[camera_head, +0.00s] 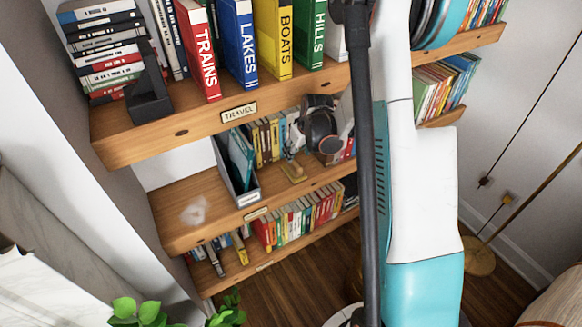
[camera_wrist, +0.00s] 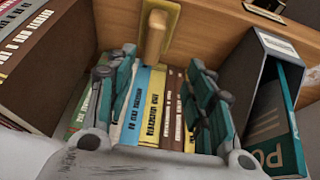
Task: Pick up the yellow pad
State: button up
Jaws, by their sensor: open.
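The yellow pad (camera_head: 293,172) lies on the middle shelf near its front edge, in front of a row of books. In the wrist view the pad (camera_wrist: 172,22) is at the top centre, with a rounded tan handle standing on it. My gripper (camera_head: 291,152) is just above and behind the pad in the head view, partly hidden against the books. In the wrist view its two teal fingers (camera_wrist: 160,72) are spread wide, with the handle beyond and between their tips. Nothing is held. I cannot tell whether a finger touches the pad.
A grey file holder (camera_head: 240,178) with teal folders stands left of the pad. Upright books (camera_head: 268,140) fill the back of the shelf. The upper shelf (camera_head: 180,132) with large binders overhangs closely. The shelf's left end (camera_head: 175,215) is mostly bare.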

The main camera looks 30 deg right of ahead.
aim_at(295, 162)
jog(key=f, duration=0.2)
jog(key=w+d+f, duration=0.1)
jog(key=shift+w, duration=0.1)
jog(key=b+x, duration=0.3)
jog(key=x, duration=0.4)
jog(key=shift+d+f+b, duration=0.1)
jog(key=shift+b, duration=0.25)
jog(key=shift+c, duration=0.3)
grip_shut()
